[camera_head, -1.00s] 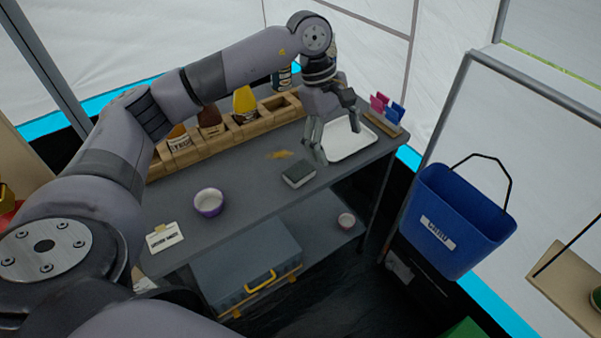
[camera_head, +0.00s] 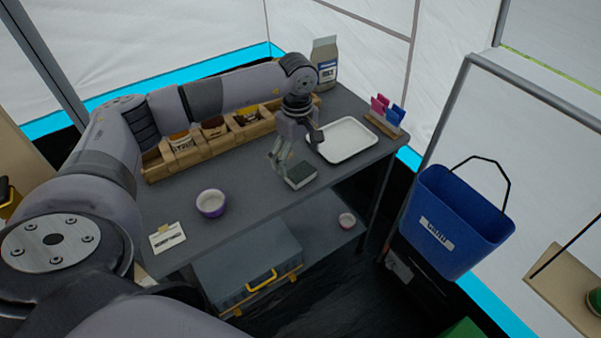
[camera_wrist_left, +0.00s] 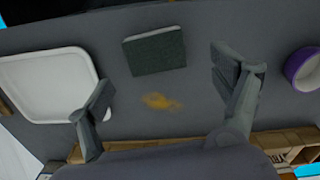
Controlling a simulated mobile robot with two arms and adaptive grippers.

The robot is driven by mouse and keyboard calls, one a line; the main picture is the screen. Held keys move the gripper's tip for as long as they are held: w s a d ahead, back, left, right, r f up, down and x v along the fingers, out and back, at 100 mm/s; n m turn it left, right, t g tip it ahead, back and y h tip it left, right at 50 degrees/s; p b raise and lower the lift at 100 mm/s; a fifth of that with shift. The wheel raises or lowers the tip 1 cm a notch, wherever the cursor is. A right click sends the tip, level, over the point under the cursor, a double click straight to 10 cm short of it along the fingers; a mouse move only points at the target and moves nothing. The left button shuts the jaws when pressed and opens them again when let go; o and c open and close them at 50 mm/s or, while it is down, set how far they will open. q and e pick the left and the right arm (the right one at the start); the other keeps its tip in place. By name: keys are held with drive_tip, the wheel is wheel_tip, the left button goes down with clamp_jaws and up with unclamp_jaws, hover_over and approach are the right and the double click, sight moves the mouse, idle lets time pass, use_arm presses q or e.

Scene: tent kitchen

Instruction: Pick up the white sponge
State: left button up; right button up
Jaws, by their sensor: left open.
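The sponge (camera_head: 300,177) lies flat on the grey table near its front edge. Its top is dark green-grey, with a pale layer showing along its side. In the left wrist view the sponge (camera_wrist_left: 154,53) lies ahead, between the lines of the two fingers. My left gripper (camera_head: 294,157) is open and empty, above and just behind the sponge in the head view. Its fingers (camera_wrist_left: 165,80) are spread wider than the sponge. I cannot tell the exact height gap. My right gripper is not in view.
A white tray (camera_head: 345,139) is right of the gripper. A purple bowl (camera_head: 211,204) and a label card (camera_head: 167,237) are to the left. A wooden bin row (camera_head: 200,150) lines the back. An orange-brown patch (camera_wrist_left: 160,101) marks the tabletop. A blue bucket (camera_head: 460,215) hangs right.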

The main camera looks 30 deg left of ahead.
sight(301, 171)
use_arm(q)
drive_tip(key=shift+w+d+f+p, duration=0.15)
drive_tip(key=shift+f+p, duration=0.15)
drive_tip(key=shift+f, duration=1.05)
drive_tip(key=shift+w+d+f+p, duration=0.1)
drive_tip(key=shift+f+p, duration=0.2)
drive_tip(key=shift+f, duration=1.05)
drive_tip(key=shift+s, duration=0.1)
drive_tip(key=shift+c, duration=0.5)
drive_tip(key=c, duration=0.7)
drive_tip(key=shift+r, duration=0.1)
drive_tip(key=shift+c, duration=0.2)
wheel_tip(301, 171, up, 20)
drive_tip(key=b, duration=0.1)
drive_tip(key=shift+b, duration=0.4)
